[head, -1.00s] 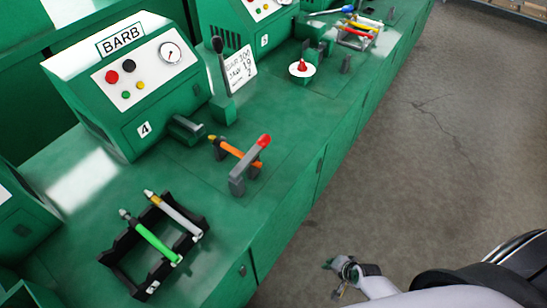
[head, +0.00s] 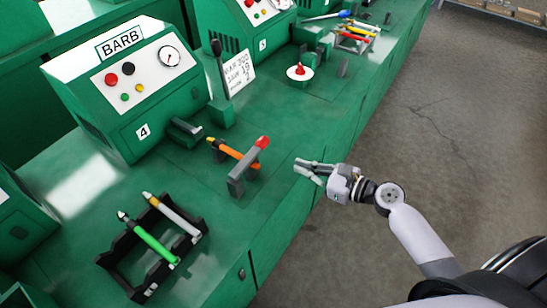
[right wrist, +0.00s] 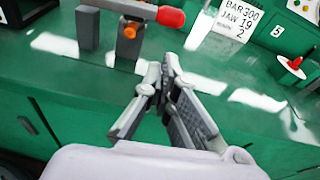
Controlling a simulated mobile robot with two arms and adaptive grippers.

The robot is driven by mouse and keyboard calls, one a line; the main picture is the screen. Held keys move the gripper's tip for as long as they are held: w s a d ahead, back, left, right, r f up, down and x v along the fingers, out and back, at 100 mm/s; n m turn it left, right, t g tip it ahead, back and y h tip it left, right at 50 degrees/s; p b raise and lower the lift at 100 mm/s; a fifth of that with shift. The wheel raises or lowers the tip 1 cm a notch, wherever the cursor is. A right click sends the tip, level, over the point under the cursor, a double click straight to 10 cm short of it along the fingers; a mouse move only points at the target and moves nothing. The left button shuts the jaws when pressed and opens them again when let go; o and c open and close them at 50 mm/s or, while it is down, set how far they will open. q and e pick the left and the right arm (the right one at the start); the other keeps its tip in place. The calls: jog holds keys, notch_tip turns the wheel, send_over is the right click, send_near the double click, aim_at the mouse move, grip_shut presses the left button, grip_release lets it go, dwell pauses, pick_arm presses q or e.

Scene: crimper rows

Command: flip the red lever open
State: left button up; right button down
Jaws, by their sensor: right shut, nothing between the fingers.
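The red lever is a grey bar with a red tip (head: 263,142) on the green bench, in front of the machine numbered 4. Its red end also shows at the top of the right wrist view (right wrist: 171,17). An orange rod with a yellow tip (head: 233,150) lies across small grey posts and meets the bar. My right gripper (head: 298,167) is shut and empty. It is over the bench's front edge, to the right of the lever and apart from it. In the right wrist view its fingers (right wrist: 168,66) point toward the bench, below the red tip. My left gripper is not in view.
The green machine marked BARB (head: 125,80) stands behind the lever. A black rack (head: 137,287) with green and white rods is at the lower left. A written card (head: 238,72) and a red button on a white disc (head: 299,71) are further back. Floor is clear at right.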

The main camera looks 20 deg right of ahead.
aim_at(250, 156)
jog(key=p+x, duration=0.1)
jog(key=x, duration=0.9)
jog(key=shift+w, duration=0.1)
dwell(0.3)
